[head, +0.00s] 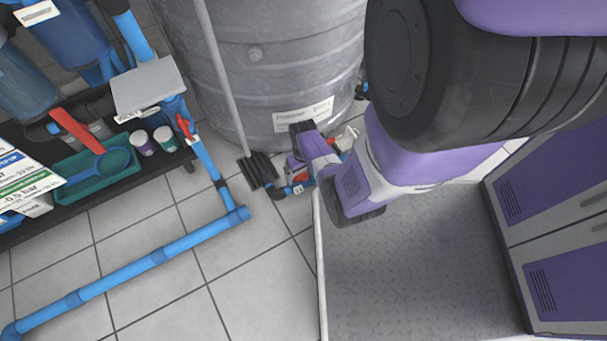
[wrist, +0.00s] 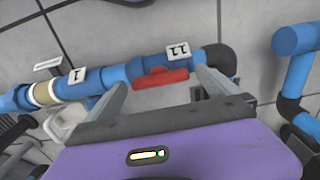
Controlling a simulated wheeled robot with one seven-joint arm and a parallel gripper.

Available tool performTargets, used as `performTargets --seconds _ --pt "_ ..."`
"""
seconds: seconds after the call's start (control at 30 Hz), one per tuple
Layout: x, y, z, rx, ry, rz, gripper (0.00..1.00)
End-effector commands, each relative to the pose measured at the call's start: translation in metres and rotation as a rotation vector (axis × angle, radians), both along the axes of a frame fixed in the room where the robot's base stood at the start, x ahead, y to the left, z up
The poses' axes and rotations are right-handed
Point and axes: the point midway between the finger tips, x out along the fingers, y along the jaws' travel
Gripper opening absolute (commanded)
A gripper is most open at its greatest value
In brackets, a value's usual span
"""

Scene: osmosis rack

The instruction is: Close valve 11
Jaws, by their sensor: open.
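Valve 11's red handle (wrist: 162,79) lies on a blue pipe in the wrist view, just below the white tag marked 11 (wrist: 178,52). The handle runs roughly along the pipe. My gripper (wrist: 160,82) is open, with one grey finger at each end of the handle in the picture. No clear contact shows, and I cannot tell the depth gap. In the head view my gripper (head: 312,168) is low beside the grey tank, partly hidden by my own arm. Small red and blue valve parts (head: 302,177) show next to it.
A tag marked 1 (wrist: 78,76) sits on the same pipe. Another blue pipe (wrist: 292,75) stands at the right. In the head view the grey tank (head: 275,70), a broom (head: 260,170) and a metal platform (head: 420,270) surround my gripper. Tiled floor lies left.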

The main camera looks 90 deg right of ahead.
Motion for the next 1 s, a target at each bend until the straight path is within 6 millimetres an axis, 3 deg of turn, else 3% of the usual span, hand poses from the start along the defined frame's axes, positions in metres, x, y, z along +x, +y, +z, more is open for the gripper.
performTargets --seconds 0.27,0.6,1.0 --pt "-0.0001 0.0000 -0.0012 0.000 0.000 -0.001 1.00" --pt "-0.0001 0.0002 -0.0011 0.000 0.000 0.000 0.38" --pt "0.0003 0.0009 -0.0003 0.002 0.001 -0.088 0.38"
